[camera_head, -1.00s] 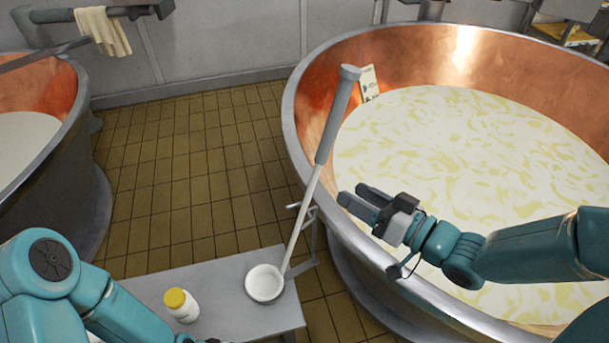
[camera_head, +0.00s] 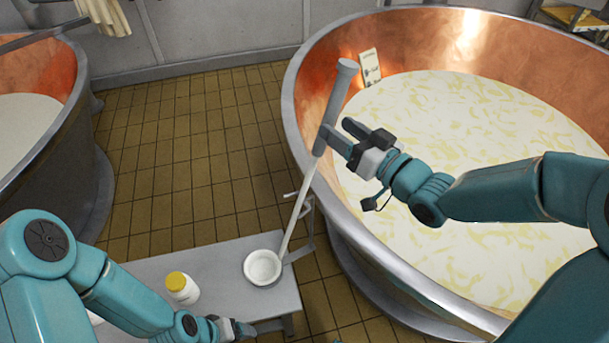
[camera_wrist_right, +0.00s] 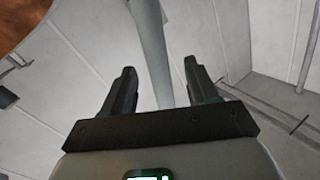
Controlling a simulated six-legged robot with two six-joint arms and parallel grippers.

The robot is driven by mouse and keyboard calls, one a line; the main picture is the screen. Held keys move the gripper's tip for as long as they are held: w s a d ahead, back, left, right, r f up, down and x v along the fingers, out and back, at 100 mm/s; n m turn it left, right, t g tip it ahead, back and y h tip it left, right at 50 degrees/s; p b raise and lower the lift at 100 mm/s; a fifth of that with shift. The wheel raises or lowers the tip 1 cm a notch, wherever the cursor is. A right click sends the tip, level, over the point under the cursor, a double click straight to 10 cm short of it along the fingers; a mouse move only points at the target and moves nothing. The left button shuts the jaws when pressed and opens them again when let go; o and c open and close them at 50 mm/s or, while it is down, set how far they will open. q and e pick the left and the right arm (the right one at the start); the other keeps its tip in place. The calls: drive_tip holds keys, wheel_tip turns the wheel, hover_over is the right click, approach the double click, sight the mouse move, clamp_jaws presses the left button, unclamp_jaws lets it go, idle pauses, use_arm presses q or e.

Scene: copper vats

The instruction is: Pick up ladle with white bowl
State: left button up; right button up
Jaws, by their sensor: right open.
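The ladle stands tilted, its white bowl (camera_head: 263,267) on the grey bench and its long handle with a thick grey grip (camera_head: 342,90) leaning up toward the vat's rim. My right gripper (camera_head: 338,132) is open at the lower part of the grey grip. In the right wrist view, the handle (camera_wrist_right: 153,45) passes between the two spread fingers (camera_wrist_right: 159,75), with gaps on both sides. My left gripper (camera_head: 243,329) is low, near the bench's front edge, apart from the ladle; its jaws are too small to read.
A large copper vat (camera_head: 450,48) of pale liquid is at the right, another vat (camera_head: 40,75) at the left. Tiled floor lies between.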

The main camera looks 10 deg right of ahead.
drive_tip(key=p+x, duration=0.2)
drive_tip(key=x, duration=0.4)
drive_tip(key=shift+f, duration=0.25)
drive_tip(key=shift+w, duration=0.15)
clamp_jaws()
